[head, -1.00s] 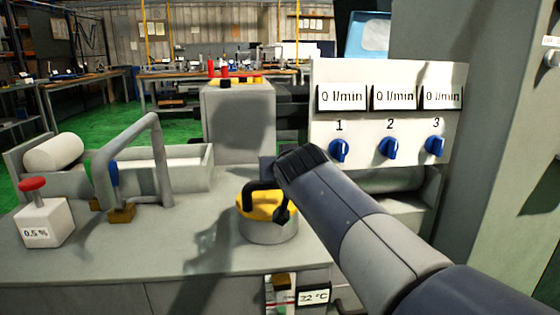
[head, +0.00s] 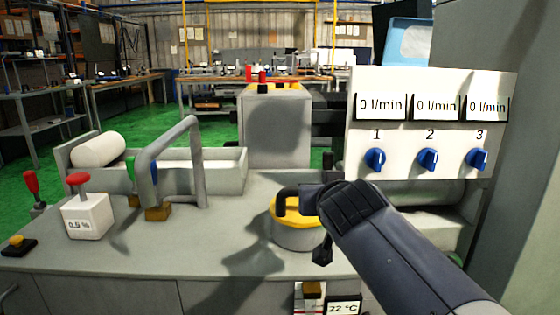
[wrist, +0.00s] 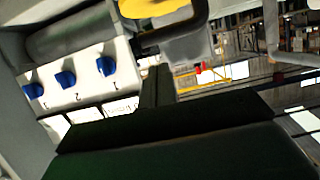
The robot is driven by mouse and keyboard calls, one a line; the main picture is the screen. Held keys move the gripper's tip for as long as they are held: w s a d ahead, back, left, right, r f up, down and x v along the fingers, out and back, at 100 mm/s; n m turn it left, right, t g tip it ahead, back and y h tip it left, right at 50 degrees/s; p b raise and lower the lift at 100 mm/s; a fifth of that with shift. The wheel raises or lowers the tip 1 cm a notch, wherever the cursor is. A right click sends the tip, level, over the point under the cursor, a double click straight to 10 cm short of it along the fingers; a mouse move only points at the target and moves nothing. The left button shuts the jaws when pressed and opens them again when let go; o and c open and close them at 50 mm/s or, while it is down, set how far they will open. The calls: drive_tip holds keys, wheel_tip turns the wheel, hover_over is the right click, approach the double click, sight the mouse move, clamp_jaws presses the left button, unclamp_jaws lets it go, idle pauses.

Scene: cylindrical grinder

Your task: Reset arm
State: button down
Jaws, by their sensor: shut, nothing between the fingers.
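My arm reaches in from the lower right of the head view. My gripper (head: 309,198) shows small and dark at its end, in front of or beside the black handle of a yellow-lidded round pot (head: 294,235); I cannot tell whether they touch. In the wrist view my gripper's fingers (wrist: 158,85) are together with nothing between them. The yellow lid (wrist: 150,8) and a dark curved handle (wrist: 198,20) show at the top of that view, beyond the fingertips. The arm hides part of the bench behind it.
A grey bent pipe (head: 158,150), a white box with a red button (head: 87,215) and a red lever (head: 31,185) stand left. The bench front is mostly clear.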

drive_tip(key=r+b+x, duration=0.1)
drive_tip(key=b+x, duration=0.1)
drive_tip(key=x, duration=0.7)
drive_tip(key=shift+w+r, duration=0.35)
drive_tip(key=shift+d, duration=0.1)
